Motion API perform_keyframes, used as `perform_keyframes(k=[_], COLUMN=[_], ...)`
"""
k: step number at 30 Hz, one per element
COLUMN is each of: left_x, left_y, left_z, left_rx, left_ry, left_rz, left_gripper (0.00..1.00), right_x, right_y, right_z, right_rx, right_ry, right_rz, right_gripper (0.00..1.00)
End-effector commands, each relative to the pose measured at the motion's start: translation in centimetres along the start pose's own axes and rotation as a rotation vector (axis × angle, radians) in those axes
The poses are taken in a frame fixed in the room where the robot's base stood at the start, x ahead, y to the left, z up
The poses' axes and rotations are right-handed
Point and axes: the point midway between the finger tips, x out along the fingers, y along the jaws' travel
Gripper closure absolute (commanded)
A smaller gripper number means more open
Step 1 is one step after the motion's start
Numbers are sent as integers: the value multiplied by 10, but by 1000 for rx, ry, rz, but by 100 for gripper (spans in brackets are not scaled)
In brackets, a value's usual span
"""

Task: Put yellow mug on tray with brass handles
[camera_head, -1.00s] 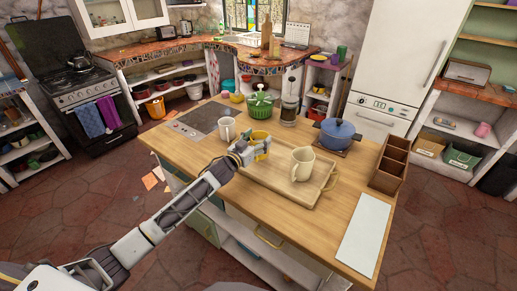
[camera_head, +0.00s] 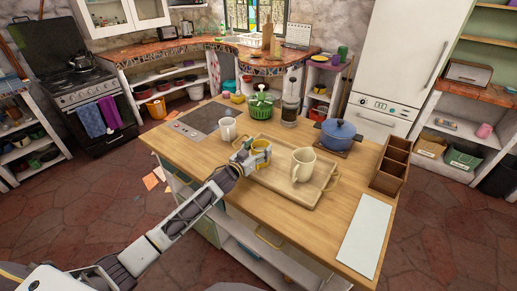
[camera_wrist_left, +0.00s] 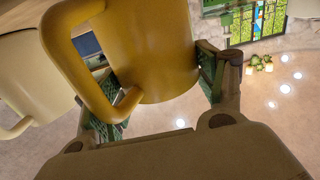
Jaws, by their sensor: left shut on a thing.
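The yellow mug (camera_head: 261,158) is held in my left gripper (camera_head: 249,156), over the left end of the tray. In the left wrist view the mug (camera_wrist_left: 152,50) sits between the two fingers (camera_wrist_left: 155,95), its handle towards the left. The wooden tray (camera_head: 280,183) lies on the island counter, with a brass handle (camera_head: 334,182) showing at its right end. A cream mug (camera_head: 303,166) stands on the tray, right of my gripper. I cannot tell whether the yellow mug touches the tray. My right gripper is not in view.
A white mug (camera_head: 227,129) stands behind my left gripper, near the cooktop (camera_head: 201,119). A green pot (camera_head: 261,104), a French press (camera_head: 290,109) and a blue pot (camera_head: 337,133) stand behind the tray. A wooden divider box (camera_head: 391,166) and a white board (camera_head: 364,236) lie to the right.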

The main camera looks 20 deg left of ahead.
Motion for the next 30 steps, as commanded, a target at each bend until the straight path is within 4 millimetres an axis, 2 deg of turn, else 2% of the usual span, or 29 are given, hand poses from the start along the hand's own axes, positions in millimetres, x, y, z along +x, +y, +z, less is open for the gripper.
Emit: perform_keyframes(k=[11, 12, 16, 30], left_x=[0, 0, 0, 0], left_y=[0, 0, 0, 0], left_z=[1, 2, 2, 0], left_rx=[0, 0, 0, 1], left_ry=[4, 0, 0, 0], left_rz=[0, 0, 0, 0], left_gripper=[90, 24, 7, 7], right_x=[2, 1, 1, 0], right_y=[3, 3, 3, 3], right_z=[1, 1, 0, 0], right_rx=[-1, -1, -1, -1], right_ry=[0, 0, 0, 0], right_rz=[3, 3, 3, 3], right_gripper=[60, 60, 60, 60])
